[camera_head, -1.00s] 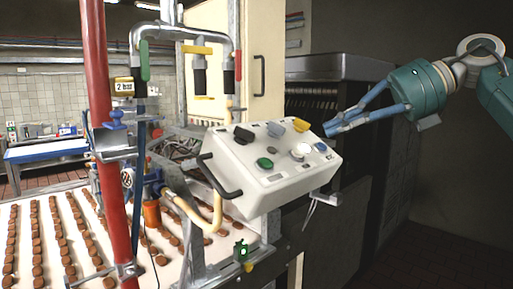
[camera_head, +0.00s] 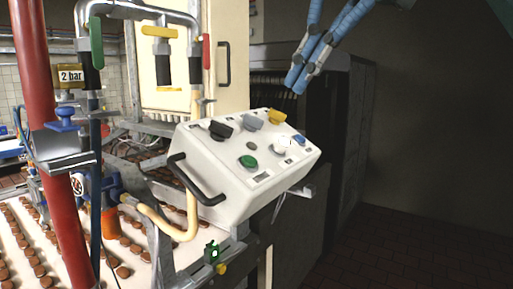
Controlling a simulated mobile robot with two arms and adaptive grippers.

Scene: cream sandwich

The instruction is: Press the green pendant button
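The white pendant box (camera_head: 222,180) stands tilted in the middle of the view, with a black handle on its left side. Its green button (camera_head: 248,162) is on the near part of the sloped top face and is uncovered. My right gripper (camera_head: 297,84) comes in from the top right, with two blue fingers pointing down and left. Its fingertips are close together, and nothing shows between them. They appear above the far right part of the pendant, apart from the green button. My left gripper is not in view.
Black, grey, yellow and white controls share the pendant face; the yellow one (camera_head: 276,117) sits at the back. A red pipe (camera_head: 50,110) and a conveyor with several brown biscuits are at left. A dark machine (camera_head: 345,120) stands behind the pendant. The floor at right is clear.

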